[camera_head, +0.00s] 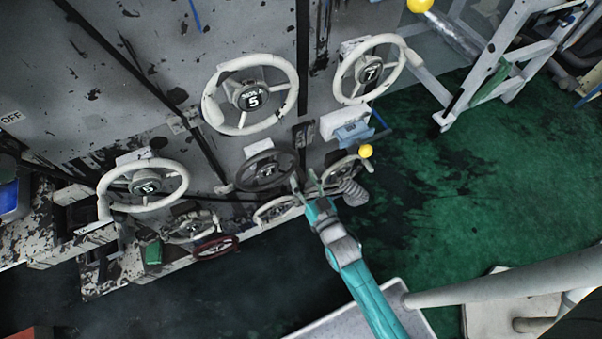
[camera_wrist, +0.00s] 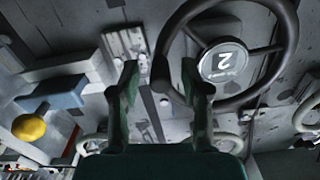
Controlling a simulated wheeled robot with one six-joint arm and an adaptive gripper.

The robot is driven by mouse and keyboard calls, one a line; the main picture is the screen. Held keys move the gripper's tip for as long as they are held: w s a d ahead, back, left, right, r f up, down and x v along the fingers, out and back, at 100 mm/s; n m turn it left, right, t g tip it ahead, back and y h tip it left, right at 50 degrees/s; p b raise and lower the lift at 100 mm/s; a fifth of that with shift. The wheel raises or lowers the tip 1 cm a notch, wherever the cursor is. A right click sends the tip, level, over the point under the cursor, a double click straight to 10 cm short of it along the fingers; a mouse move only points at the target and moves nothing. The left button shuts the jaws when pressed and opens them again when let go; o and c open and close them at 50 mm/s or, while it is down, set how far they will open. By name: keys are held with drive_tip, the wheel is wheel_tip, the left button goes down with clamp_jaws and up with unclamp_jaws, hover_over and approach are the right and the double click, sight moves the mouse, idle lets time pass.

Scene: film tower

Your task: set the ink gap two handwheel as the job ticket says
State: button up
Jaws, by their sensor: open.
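A dark handwheel (camera_head: 267,171) is on the grey machine face, among paler wheels. In the wrist view its hub (camera_wrist: 226,62) bears a 2, upside down, with small lettering too fine to read; I take it for the ink gap two handwheel. My gripper (camera_head: 312,184) is just right of this wheel in the head view. No readable job ticket shows.
White handwheels marked 5 (camera_head: 252,96) and 7 (camera_head: 370,71) are above, another 5 (camera_head: 147,187) at left. Smaller wheels, one red (camera_head: 215,247), sit below. A yellow-knobbed lever (camera_head: 365,151) and a blue box (camera_wrist: 55,95) are close by. Green floor (camera_head: 480,180) is open at right.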

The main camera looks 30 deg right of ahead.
drive_tip(key=shift+w, duration=1.1)
clamp_jaws()
